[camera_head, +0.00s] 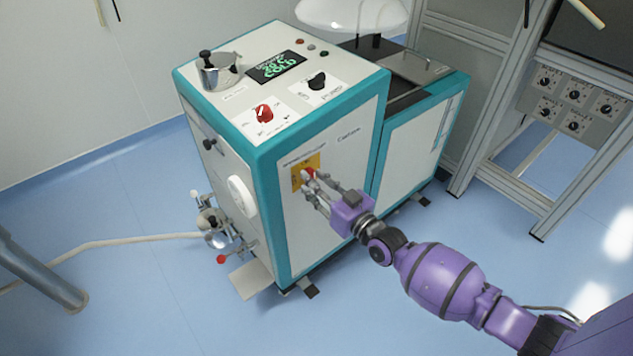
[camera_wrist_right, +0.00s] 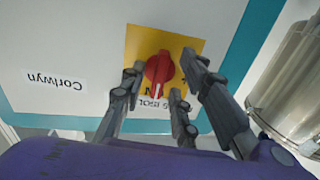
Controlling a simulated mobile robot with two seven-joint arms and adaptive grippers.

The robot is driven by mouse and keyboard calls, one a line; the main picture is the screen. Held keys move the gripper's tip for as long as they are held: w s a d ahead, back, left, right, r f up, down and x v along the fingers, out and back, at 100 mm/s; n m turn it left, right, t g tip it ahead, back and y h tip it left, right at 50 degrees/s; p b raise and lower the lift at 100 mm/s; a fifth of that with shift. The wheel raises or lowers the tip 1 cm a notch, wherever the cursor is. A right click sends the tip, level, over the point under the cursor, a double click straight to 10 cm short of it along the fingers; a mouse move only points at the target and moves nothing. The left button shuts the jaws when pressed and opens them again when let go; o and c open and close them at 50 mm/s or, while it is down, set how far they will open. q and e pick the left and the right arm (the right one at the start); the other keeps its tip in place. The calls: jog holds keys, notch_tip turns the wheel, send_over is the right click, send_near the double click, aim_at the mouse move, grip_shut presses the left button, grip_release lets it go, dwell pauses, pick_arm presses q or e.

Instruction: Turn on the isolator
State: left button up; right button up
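The isolator is a red rotary knob (camera_head: 309,172) on a yellow plate (camera_head: 297,181), on the front panel of a white and teal machine (camera_head: 335,205). In the right wrist view, the knob (camera_wrist_right: 159,69) shows with its narrow bar running roughly up and down the picture. My right gripper (camera_head: 313,183) is at the knob. Its fingers are spread to either side of the knob in the wrist view, with gaps visible, so it looks open around it. Contact cannot be told. Lettering on the plate is partly hidden by the fingers. My left gripper is not in view.
The machine's top carries another red knob (camera_head: 265,112), a black knob (camera_head: 317,81), a display (camera_head: 276,67) and a metal pot (camera_head: 217,71). Valves and a hose (camera_head: 130,240) are at its left side. A metal frame (camera_head: 500,130) stands at right.

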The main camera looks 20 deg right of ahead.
jog(key=v, duration=1.1)
jog(key=shift+s, duration=0.4)
jog(key=shift+d, duration=0.1)
